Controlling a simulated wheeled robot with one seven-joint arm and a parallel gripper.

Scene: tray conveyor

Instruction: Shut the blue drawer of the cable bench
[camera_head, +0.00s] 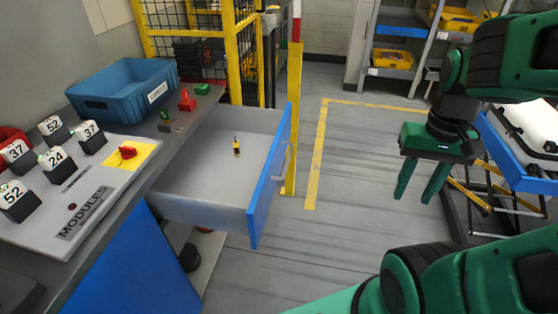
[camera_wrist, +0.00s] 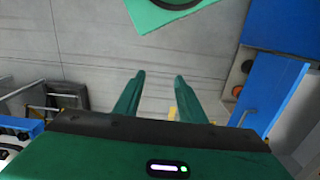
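The blue-fronted drawer (camera_head: 268,180) of the cable bench stands pulled out toward the right in the head view. Its grey inside is visible, with one small black and yellow item (camera_head: 237,147) lying in it. A handle (camera_head: 283,160) shows on the outer face of the blue front. My gripper (camera_head: 421,195) hangs over the floor to the right of the drawer, well apart from it. Its two green fingers are spread, with nothing between them. In the wrist view the fingers (camera_wrist: 158,98) also stand apart over bare floor.
The bench top holds a blue bin (camera_head: 125,92), a module board (camera_head: 70,205) and small red and green blocks. A yellow post (camera_head: 293,120) stands just behind the drawer front. A cart with a blue edge (camera_head: 515,165) is at the right. Floor between drawer and gripper is clear.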

